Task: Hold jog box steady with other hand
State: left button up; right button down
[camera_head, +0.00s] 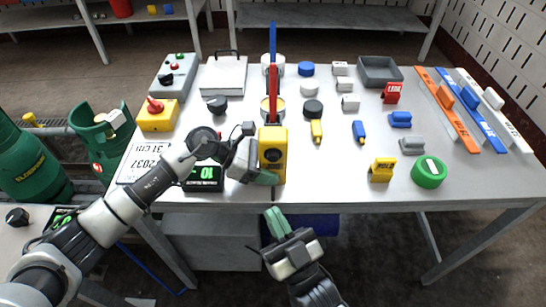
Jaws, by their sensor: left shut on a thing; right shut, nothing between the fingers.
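The yellow jog box (273,142) with a dark front face stands at the front edge of the table, left of centre. My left gripper (262,174) reaches in from the left and is shut on the jog box at its lower part. My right gripper (275,222) is shut and empty. It is below the jog box in the picture, in front of the table edge, apart from the box. The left fingers hide part of the box's lower left side.
A dark display with green digits (205,174) and a white sign (143,163) lie left of the box. Red and blue upright pieces (272,85) stand behind it. A green tape roll (429,172) and a yellow block (381,169) are to the right. The front table between is clear.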

aim_at(273, 157)
jog(key=r, duration=0.2)
jog(key=shift+s+d+r+t+y, duration=0.1)
jog(key=shift+s+r+t+y, duration=0.2)
jog(key=shift+s+t, duration=0.1)
jog(key=w, duration=0.8)
jog(key=shift+w, duration=0.4)
dwell(1.7)
jog(key=shift+w, duration=0.35)
